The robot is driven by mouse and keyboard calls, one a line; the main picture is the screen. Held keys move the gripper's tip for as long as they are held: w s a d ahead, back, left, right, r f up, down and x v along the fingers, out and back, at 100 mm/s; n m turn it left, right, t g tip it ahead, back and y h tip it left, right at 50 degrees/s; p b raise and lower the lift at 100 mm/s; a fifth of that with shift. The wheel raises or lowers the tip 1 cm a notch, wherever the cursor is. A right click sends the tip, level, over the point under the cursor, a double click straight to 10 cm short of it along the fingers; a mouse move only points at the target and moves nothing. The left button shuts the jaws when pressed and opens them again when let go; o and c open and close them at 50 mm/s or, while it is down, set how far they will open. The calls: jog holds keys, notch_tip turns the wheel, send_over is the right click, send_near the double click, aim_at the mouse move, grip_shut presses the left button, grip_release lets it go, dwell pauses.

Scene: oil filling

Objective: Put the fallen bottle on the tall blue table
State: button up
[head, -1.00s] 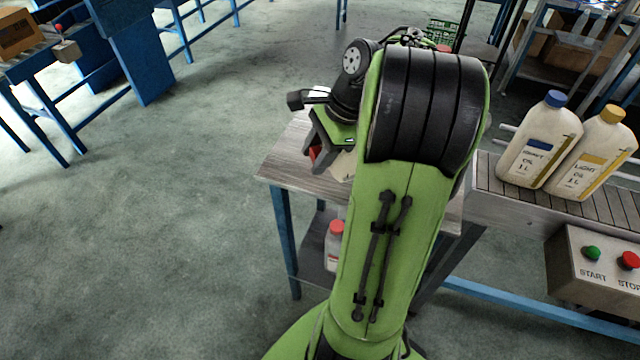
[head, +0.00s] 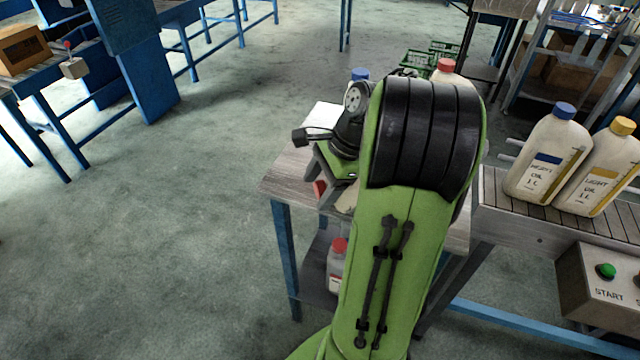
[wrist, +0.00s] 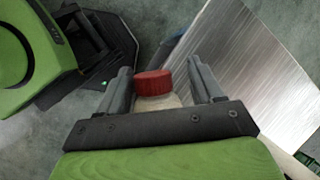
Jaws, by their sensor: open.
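A pale bottle with a red cap (wrist: 154,84) is between the two fingers of my gripper (wrist: 163,72) in the wrist view. The fingers are open, one on each side of it; I cannot tell whether they touch it. In the head view its red cap (head: 320,187) shows below my wrist, by the metal-topped table with blue legs (head: 284,176). My arm hides most of the bottle, so I cannot tell whether it rests on that tabletop. The tabletop also fills the right of the wrist view (wrist: 245,70).
Another red-capped bottle (head: 337,268) stands on the table's lower shelf. Blue-capped (head: 360,74) and red-capped (head: 445,67) bottles show behind my arm. Two oil bottles, blue-capped (head: 546,155) and yellow-capped (head: 600,170), stand on the conveyor (head: 493,190).

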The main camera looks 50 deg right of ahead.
jog(key=p+v, duration=0.7)
jog(key=v, duration=0.5)
jog(key=shift+r+p, duration=0.2)
jog(key=shift+p, duration=0.2)
jog(key=w+a+r+n+h, duration=0.25)
jog(key=a+n, duration=0.85)
jog(key=a, duration=0.6)
jog(key=s+a+n+t, duration=0.2)
jog(key=s+a+n, duration=0.4)
jog(key=s+n, duration=0.3)
jog(key=shift+s+a+f+n+h, duration=0.3)
jog(key=shift+a+n+h, duration=0.05)
jog(key=shift+n, duration=0.75)
